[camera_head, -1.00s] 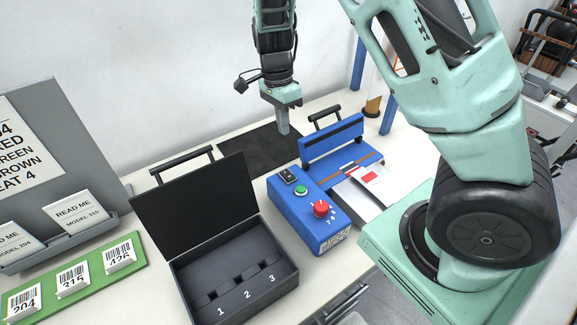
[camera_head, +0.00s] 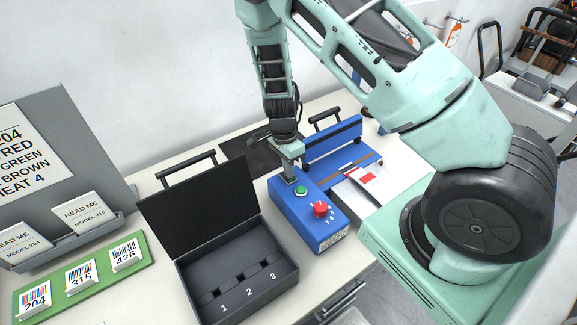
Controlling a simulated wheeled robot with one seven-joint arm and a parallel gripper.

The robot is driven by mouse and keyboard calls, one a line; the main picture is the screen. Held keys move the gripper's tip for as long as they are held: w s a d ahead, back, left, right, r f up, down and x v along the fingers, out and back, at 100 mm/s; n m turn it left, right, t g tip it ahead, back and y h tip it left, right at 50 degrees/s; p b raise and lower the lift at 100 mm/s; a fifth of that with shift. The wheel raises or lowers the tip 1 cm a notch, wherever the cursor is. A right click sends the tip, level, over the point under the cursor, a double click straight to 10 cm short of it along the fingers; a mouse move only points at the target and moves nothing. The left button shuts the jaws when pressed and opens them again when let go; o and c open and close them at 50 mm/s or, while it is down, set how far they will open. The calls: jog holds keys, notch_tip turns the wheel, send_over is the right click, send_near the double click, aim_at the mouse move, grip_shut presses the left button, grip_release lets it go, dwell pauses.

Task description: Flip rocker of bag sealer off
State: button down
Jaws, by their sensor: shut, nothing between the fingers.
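The bag sealer (camera_head: 325,227) is a blue box with a green button (camera_head: 301,190) and a red knob (camera_head: 320,209) on its top. Its blue sealing arm (camera_head: 333,138) stands raised behind, and a white bag with a red mark (camera_head: 368,181) lies at its right. My gripper (camera_head: 290,178) is shut and empty, pointing down at the far left end of the box top, just behind the green button. The rocker there is hidden behind the gripper tips. I cannot tell whether the tips touch it.
An open black case (camera_head: 226,290) with slots numbered 1, 2 and 3 stands left of the sealer. A green strip of barcode cards (camera_head: 50,302) and a grey board with leaflets (camera_head: 85,165) are farther left. A dark mat (camera_head: 236,146) lies behind.

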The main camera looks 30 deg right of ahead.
jog(key=shift+f, duration=0.2)
jog(key=shift+s+f+t+b, duration=0.15)
jog(key=shift+f+t+b, duration=0.25)
jog(key=shift+b, duration=0.8)
jog(key=shift+s+f+b, duration=0.15)
jog(key=shift+b, duration=0.3)
jog(key=shift+s, duration=0.15)
